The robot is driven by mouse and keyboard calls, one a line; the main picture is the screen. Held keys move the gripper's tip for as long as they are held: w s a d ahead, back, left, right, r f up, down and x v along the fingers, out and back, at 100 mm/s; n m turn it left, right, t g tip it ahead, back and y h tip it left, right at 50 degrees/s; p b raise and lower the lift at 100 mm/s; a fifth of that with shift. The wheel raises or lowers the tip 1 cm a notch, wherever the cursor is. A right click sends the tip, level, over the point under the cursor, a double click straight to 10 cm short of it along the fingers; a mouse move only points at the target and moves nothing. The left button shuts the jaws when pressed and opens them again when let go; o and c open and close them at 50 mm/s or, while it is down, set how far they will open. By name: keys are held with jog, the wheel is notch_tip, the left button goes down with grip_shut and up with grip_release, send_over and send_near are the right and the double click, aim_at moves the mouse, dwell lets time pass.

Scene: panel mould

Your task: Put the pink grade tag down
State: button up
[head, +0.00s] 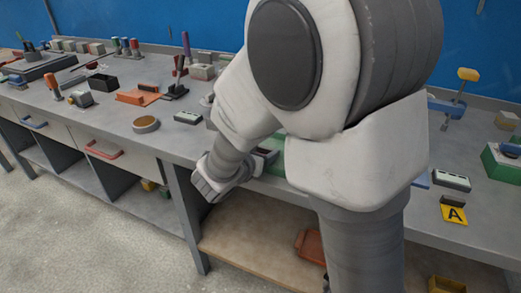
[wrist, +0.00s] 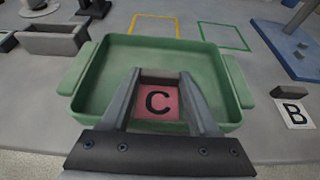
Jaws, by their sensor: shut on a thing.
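The pink grade tag (wrist: 158,101), marked with a black C, shows between the fingers of my gripper (wrist: 159,77) in the wrist view. My gripper is shut on the tag's dark upright part, near the fingertips. The tag is over or inside the green tray (wrist: 85,82), towards its near side. I cannot tell whether it touches the tray floor. In the head view my arm hides the gripper and tag, and only part of the green tray (head: 276,144) shows.
A white B tag (wrist: 296,113) lies right of the tray, and a grey bin (wrist: 52,41) stands at its upper left. Yellow (wrist: 154,16) and green (wrist: 224,28) outlines mark the bench behind. A yellow A tag (head: 454,214) lies on the bench's right part.

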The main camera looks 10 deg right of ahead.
jog(key=shift+f, duration=0.15)
jog(key=o, duration=1.3)
jog(key=shift+o, duration=0.2)
